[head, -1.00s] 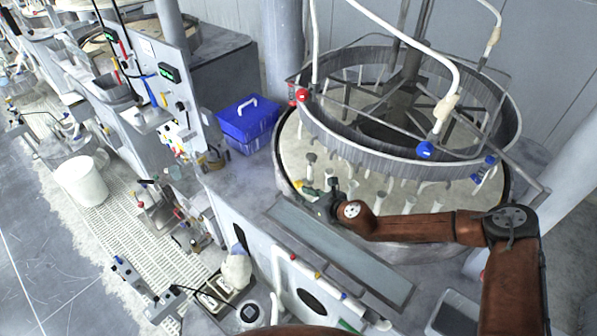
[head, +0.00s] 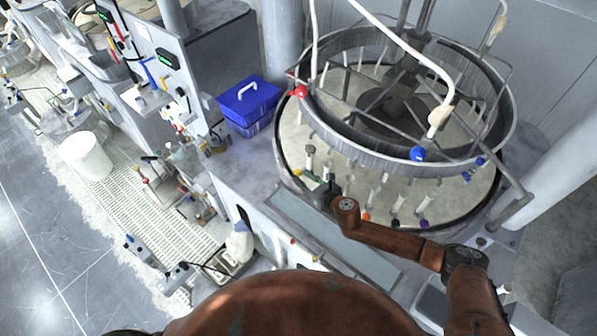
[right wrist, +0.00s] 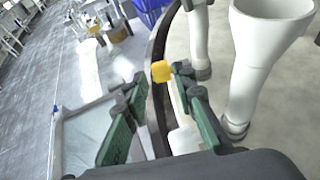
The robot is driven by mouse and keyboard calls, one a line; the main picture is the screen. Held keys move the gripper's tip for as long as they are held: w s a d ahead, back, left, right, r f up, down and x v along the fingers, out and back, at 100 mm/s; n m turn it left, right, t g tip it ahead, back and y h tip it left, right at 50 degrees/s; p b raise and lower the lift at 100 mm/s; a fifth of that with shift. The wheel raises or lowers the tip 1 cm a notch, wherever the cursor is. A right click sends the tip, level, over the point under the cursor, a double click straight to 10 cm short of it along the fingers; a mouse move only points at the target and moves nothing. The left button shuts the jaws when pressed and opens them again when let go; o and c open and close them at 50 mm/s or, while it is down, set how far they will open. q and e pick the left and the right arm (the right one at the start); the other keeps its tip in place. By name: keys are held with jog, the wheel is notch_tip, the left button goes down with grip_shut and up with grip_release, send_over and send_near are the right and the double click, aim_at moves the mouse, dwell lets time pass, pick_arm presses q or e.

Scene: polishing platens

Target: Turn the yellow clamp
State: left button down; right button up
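The yellow clamp (right wrist: 161,71) is a small yellow block in the right wrist view, at the rim of the round platen (right wrist: 158,50). It lies at the tips of my right gripper (right wrist: 160,77), close to the right-hand finger. The two green fingers stand apart, with a gap between them; I cannot tell whether one touches the clamp. In the head view my right gripper (head: 322,190) is at the front left edge of the round platen machine (head: 455,210), and the clamp is tiny there. My left gripper is not in view.
White posts (right wrist: 250,70) stand on the platen right of the gripper. A grey tray-like panel (head: 330,235) lies in front of the machine. A blue box (head: 248,100) sits to its left. White pipes and a ring frame rise above the platen.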

aim_at(299, 173)
jog(key=shift+x, duration=2.1)
jog(key=shift+d, duration=0.1)
jog(key=shift+c, duration=0.5)
grip_shut()
